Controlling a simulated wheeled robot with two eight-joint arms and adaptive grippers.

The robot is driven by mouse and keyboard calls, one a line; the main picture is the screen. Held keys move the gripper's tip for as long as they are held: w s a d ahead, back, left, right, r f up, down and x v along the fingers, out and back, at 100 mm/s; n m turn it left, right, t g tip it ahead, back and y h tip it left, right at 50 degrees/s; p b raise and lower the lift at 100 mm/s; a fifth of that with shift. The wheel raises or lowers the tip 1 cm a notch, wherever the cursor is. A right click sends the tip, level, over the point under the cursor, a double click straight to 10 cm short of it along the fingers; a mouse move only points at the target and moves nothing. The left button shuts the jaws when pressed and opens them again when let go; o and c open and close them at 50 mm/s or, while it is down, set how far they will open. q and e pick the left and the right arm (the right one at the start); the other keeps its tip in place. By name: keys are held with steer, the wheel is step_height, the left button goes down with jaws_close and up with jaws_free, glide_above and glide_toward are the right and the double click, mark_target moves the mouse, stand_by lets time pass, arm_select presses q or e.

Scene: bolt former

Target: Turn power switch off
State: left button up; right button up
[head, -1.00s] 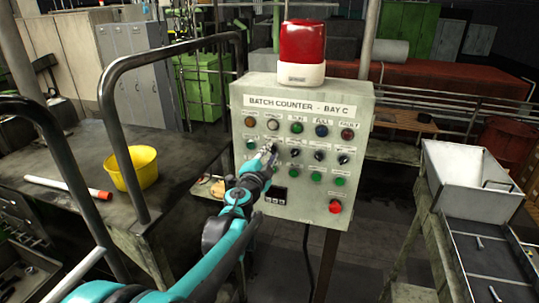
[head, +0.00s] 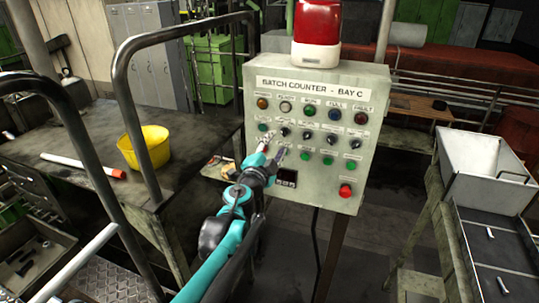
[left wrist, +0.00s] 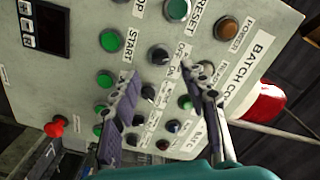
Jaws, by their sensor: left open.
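The grey control panel (head: 262,190), labelled "BATCH COUNTER - BAY C", has a row of black rotary knobs below its lamps. The leftmost knob (head: 285,132) is just beyond my left gripper (head: 273,146). Small labels are too blurred to tell which knob is the power switch. In the left wrist view, the open, empty fingers of my left gripper (left wrist: 161,72) point at the panel. A black knob (left wrist: 158,55) shows in the gap between them, near OFF/ON lettering. I cannot tell whether a finger touches it. My right gripper is not in view.
Green buttons (head: 328,160) sit close below the knobs, and a red mushroom button (head: 345,191) is at the panel's lower right. A red beacon (head: 317,22) tops the panel. A black rail (head: 124,110) and yellow bucket (head: 143,147) are left; a metal hopper (head: 484,165) is right.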

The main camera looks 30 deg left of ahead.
arm_select(q)
steer(key=v, duration=0.6)
stand_by(0.4)
steer(key=s+d+f+n+g+y+b, duration=0.1)
steer(key=s+f+n+g+y+b, duration=0.2)
steer(key=f+b, duration=0.55)
steer(key=s+d+f+n+g+b, duration=0.1)
steer(key=s+d+f+n+b, duration=0.15)
steer(key=f+n+b, duration=0.6)
steer(key=s+d+f+g+h+b, duration=0.2)
steer(key=d+f, duration=0.3)
steer(key=f, duration=0.4)
steer(key=s+d+f+m+g+h+b, duration=0.1)
steer(key=s+d+f+g+h+b, duration=0.1)
steer(key=s+d+f, duration=0.3)
steer(key=s+d+f+m+g+h+b, duration=0.1)
steer(key=s+d+f+g+h+b, duration=0.1)
steer(key=f, duration=1.1)
steer(key=s+d+h+b, duration=0.1)
steer(key=s+d+b, duration=0.1)
steer(key=d, duration=0.1)
steer(key=shift+d+f+g, duration=0.3)
steer(key=shift+f, duration=0.1)
steer(key=shift+s+a, duration=0.1)
